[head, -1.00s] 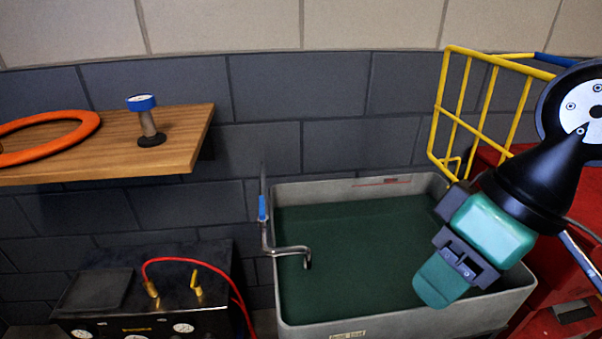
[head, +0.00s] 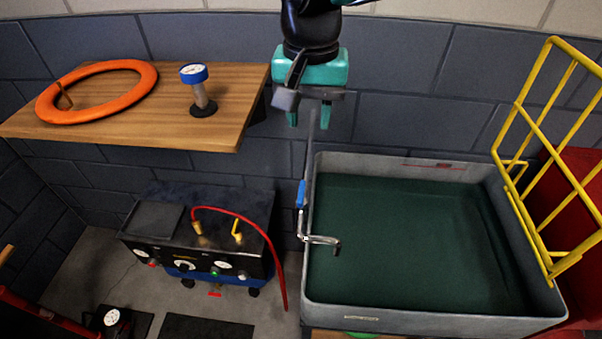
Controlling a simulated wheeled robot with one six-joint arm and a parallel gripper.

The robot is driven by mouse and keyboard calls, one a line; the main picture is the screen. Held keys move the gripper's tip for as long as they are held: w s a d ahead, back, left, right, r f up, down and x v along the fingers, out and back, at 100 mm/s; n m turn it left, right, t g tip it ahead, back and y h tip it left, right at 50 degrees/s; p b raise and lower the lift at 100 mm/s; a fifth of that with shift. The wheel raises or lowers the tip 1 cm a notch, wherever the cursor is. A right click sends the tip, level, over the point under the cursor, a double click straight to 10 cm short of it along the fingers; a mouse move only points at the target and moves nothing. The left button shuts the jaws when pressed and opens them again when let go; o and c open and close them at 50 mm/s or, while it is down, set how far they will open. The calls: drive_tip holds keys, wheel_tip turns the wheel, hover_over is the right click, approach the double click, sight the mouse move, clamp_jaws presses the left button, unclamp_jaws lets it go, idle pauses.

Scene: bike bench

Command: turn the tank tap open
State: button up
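The tank (head: 440,318) is a grey tub of dark green liquid against the wall. At its left edge the tap has a blue lever (head: 301,194) standing upright along a thin vertical pipe. The tap's bent metal spout (head: 322,240) reaches over the tank's left rim. My gripper (head: 309,118), black and teal, hangs above the tap with its fingers pointing down. Its two teal fingertips are apart with nothing held between them. It is clear of the lever, with the pipe's upper end just below the fingers.
A wooden shelf (head: 150,132) to the left holds an orange ring (head: 98,115) and a blue-topped gauge (head: 195,73). A black unit (head: 205,262) with a red hose stands below. A yellow wire rack (head: 520,115) rises at the right.

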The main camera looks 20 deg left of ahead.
sight(301, 191)
drive_tip(key=f+p, duration=0.1)
drive_tip(key=f, duration=0.5)
drive_tip(key=f+p, duration=0.1)
drive_tip(key=f, duration=0.4)
drive_tip(key=a+f+p, duration=0.1)
drive_tip(key=f+p, duration=0.1)
drive_tip(key=f, duration=0.4)
drive_tip(key=shift+s+f, duration=0.15)
drive_tip(key=shift+f, duration=0.2)
clamp_jaws()
